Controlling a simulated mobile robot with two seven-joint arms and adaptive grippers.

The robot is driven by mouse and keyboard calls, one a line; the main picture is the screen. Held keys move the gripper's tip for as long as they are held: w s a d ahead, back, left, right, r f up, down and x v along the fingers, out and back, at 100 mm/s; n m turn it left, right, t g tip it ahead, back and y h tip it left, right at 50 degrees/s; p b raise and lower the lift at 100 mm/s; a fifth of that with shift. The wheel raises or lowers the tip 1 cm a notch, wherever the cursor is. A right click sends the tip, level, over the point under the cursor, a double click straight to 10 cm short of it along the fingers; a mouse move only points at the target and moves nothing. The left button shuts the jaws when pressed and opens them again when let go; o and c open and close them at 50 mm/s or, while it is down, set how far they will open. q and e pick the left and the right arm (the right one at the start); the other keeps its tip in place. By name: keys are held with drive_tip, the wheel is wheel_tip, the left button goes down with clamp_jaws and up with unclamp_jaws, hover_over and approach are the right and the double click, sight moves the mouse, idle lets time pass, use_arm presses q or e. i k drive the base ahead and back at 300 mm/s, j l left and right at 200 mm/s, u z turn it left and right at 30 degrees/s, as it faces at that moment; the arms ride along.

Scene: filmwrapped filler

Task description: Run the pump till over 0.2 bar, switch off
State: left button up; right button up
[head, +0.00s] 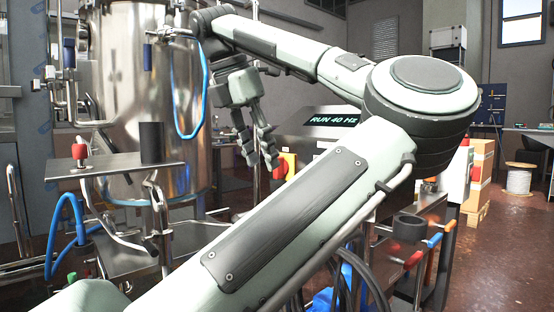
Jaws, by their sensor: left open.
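A dark control box (310,128) stands behind my left arm, and its display (333,119) reads "RUN 40 HZ". A red and yellow switch (284,166) sits on the lower left of the box, partly hidden by my arm. My left gripper (259,158) points down just left of this switch, with its fingers apart and nothing between them. I cannot tell whether a finger touches the switch. No pressure reading can be made out. The pump itself is not clearly seen. My right gripper is not in view.
A shiny steel tank (135,100) with a blue hose (187,125) stands at the left. A tool rack (408,228) stands at the right. Floor is open at far right.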

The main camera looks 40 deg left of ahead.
sight(279, 172)
drive_tip(key=i+j, duration=0.45)
drive_tip(key=j, duration=0.15)
drive_tip(key=i+j, duration=0.4)
drive_tip(key=j, duration=0.15)
